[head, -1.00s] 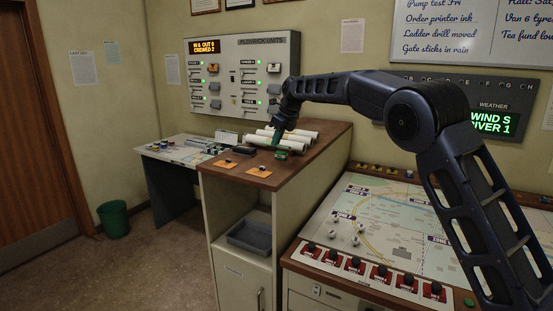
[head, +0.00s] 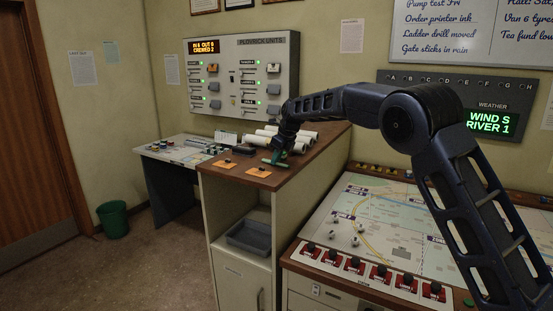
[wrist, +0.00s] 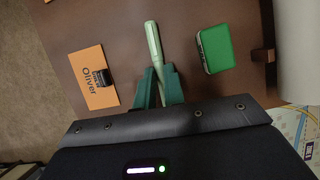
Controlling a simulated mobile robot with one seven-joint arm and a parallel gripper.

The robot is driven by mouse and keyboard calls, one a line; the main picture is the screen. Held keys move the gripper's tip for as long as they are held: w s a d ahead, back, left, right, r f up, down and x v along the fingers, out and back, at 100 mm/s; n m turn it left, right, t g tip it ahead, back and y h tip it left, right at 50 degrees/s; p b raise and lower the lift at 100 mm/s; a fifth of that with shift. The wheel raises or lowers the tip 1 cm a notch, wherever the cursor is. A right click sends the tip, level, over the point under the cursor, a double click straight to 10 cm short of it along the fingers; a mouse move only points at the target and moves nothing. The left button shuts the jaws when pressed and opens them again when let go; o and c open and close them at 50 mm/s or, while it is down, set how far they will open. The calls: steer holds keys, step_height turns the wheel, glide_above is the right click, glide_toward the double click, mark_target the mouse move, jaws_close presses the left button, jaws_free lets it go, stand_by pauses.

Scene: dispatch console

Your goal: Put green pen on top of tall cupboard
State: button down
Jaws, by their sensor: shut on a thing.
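The light green pen (wrist: 153,42) is between the dark green fingertips of my gripper (wrist: 159,88), which is shut on it. In the wrist view the pen points away from my gripper over the brown top. In the head view my gripper (head: 280,158) is low over the front right part of the tall cupboard's wooden top (head: 240,180). The pen (head: 272,163) shows there as a small green bar, roughly level. I cannot tell whether it touches the top. The cupboard has an open shelf and a door below.
An orange card marked Oliver (wrist: 88,88) with a black object lies left of the pen, and a green box (wrist: 217,48) lies right. White rolls (head: 301,136) lie at the back of the top. The map desk (head: 400,225) is lower, to the right.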

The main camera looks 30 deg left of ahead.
steer(key=shift+f, duration=0.15)
steer(key=c, duration=1.5)
jaws_free()
steer(key=v, duration=1.2)
steer(key=shift+r, duration=0.25)
steer(key=shift+w, duration=0.1)
